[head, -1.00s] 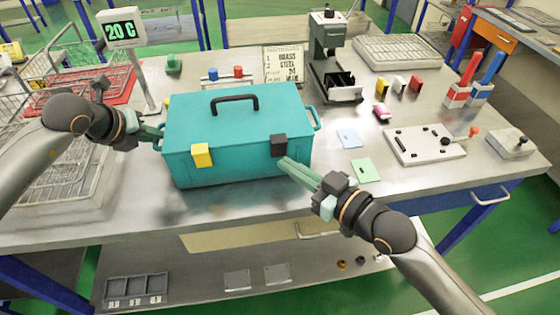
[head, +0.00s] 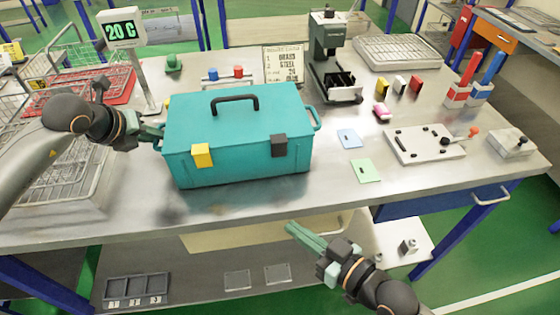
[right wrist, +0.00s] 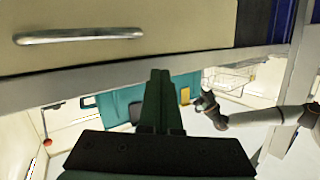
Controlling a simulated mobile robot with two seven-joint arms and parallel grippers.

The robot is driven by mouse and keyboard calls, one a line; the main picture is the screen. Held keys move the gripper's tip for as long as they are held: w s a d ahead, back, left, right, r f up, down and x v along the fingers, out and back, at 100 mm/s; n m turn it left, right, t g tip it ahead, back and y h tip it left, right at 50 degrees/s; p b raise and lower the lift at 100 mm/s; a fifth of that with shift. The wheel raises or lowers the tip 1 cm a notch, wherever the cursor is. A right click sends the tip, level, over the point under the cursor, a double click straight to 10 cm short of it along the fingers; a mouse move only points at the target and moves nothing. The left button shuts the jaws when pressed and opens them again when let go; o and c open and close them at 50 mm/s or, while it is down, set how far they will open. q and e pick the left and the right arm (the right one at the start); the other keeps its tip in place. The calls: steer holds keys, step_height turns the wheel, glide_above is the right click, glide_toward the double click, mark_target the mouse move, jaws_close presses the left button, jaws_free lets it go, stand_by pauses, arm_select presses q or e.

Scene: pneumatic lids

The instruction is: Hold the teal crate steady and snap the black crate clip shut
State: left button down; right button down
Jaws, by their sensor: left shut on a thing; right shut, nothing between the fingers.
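The teal crate (head: 237,160) stands upright on the bench with its lid down and a black carry handle (head: 234,103) on top. The black crate clip (head: 279,145) is at the right of its front, and a yellow clip (head: 201,155) at the left. I cannot tell whether the black clip lies fully flat. My left gripper (head: 157,132) is shut on the crate's left side handle, which is mostly hidden. My right gripper (head: 290,228) is shut and empty, in front of the bench edge, apart from the crate. The right wrist view shows its fingers (right wrist: 158,80) before the crate (right wrist: 114,106).
A scale display (head: 121,30) and wire baskets (head: 60,170) stand at the left. A green press (head: 328,45) is behind the crate. Blue (head: 349,138) and green cards (head: 366,170) and a white fixture plate (head: 425,146) lie to the right. The bench front is clear.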

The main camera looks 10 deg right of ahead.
steer(key=s+d+f+m+g+h, duration=0.1)
steer(key=s+d+f+h, duration=0.1)
steer(key=f, duration=0.6)
steer(key=s+d+f+m+g+h, duration=0.1)
steer(key=s+d+f+g+h, duration=0.1)
steer(key=f, duration=0.7)
steer(key=shift+s+d+f+m+h, duration=0.15)
steer(key=shift+s+d+m+h, duration=0.25)
steer(key=shift+s+d+h, duration=0.5)
steer(key=shift+s+d, duration=0.1)
steer(key=shift+d, duration=0.1)
arm_select(q)
steer(key=c, duration=0.8)
jaws_free()
steer(key=v, duration=1.2)
arm_select(e)
steer(key=shift+y, duration=0.3)
arm_select(q)
steer(key=shift+a, duration=0.1)
